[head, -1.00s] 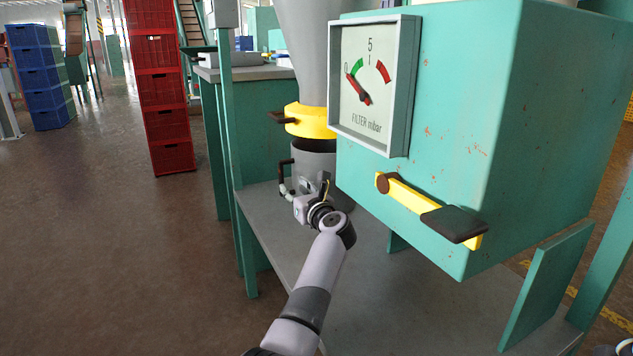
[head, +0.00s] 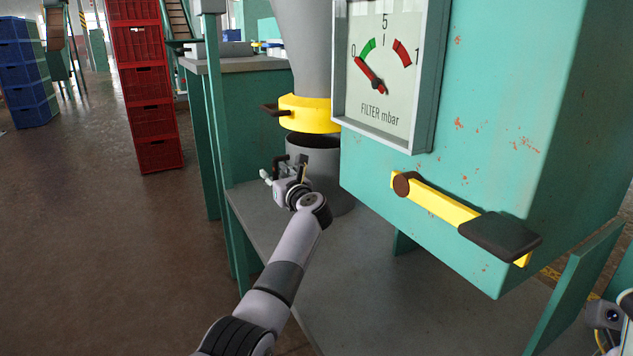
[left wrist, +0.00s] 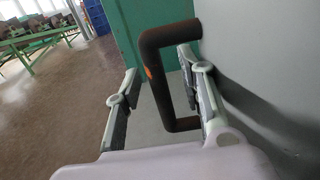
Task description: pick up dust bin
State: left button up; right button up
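The dust bin (head: 318,155) is a grey open-topped cylinder standing on the grey shelf under the yellow clamp ring. In the left wrist view its grey wall (left wrist: 270,60) fills the right side, with the dark handle (left wrist: 157,80) standing out from it. My left gripper (head: 281,172) is at the handle on the bin's left side. In the left wrist view the left gripper (left wrist: 152,92) is open, with the handle's upright bar between its spread fingers. The right finger looks to be between bar and wall; contact cannot be told. Part of my right arm shows at the lower right edge.
The yellow ring (head: 308,115) with a dark lever sits just above the bin. The green filter box (head: 480,150) with gauge and yellow-black lever overhangs the shelf (head: 290,240) at right. A green post (head: 220,150) stands left. Red crates (head: 150,90) are behind on open floor.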

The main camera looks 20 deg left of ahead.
pick_arm(q)
jog(key=shift+s+r, duration=0.1)
jog(key=shift+r, duration=0.05)
jog(key=shift+c, duration=0.2)
grip_shut()
dwell(0.6)
jog(key=shift+r, duration=0.15)
